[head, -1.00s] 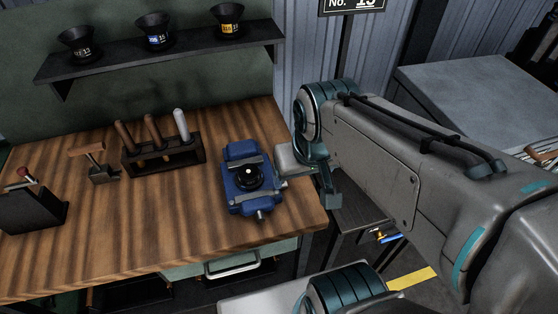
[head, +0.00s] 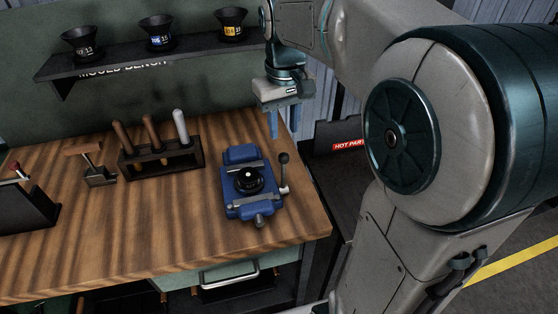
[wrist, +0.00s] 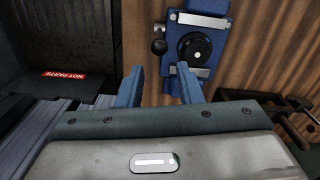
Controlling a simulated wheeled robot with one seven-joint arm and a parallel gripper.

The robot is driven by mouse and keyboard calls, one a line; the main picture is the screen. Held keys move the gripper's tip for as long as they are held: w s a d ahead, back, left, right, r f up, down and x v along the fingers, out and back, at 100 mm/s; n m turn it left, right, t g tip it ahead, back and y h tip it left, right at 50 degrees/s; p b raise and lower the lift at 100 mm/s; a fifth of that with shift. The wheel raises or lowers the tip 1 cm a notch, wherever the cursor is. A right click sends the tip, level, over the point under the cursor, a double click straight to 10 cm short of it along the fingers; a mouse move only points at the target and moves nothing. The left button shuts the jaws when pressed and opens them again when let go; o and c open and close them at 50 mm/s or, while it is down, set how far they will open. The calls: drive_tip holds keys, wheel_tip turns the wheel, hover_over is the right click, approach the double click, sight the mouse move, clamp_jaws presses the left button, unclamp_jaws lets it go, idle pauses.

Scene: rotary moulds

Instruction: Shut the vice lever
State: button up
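The blue vice (head: 240,154) sits on the wooden bench near its right end, with a round black piece (head: 249,179) between its jaws. Its lever (head: 284,172) is on the right side and stands up, ending in a dark ball knob. In the wrist view the knob (wrist: 158,46) shows beside the vice (wrist: 208,5), beyond the fingertips. My gripper (head: 272,122) hangs above the bench's back right, fingers down, behind and above the lever. In the wrist view my gripper (wrist: 160,68) has its blue fingers apart with nothing between them. It touches neither lever nor vice.
A rack (head: 163,160) of handled tools stands left of the vice, with a wooden-handled tool (head: 97,170) further left. A shelf (head: 150,54) with several dark funnel-shaped cups is above. A dark bin marked HOT PARTS (head: 337,140) stands right of the bench.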

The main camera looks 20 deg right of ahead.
hover_over(284, 186)
drive_tip(key=f, duration=1.3)
drive_tip(key=shift+w+f, duration=0.25)
drive_tip(key=shift+c, duration=0.3)
clamp_jaws()
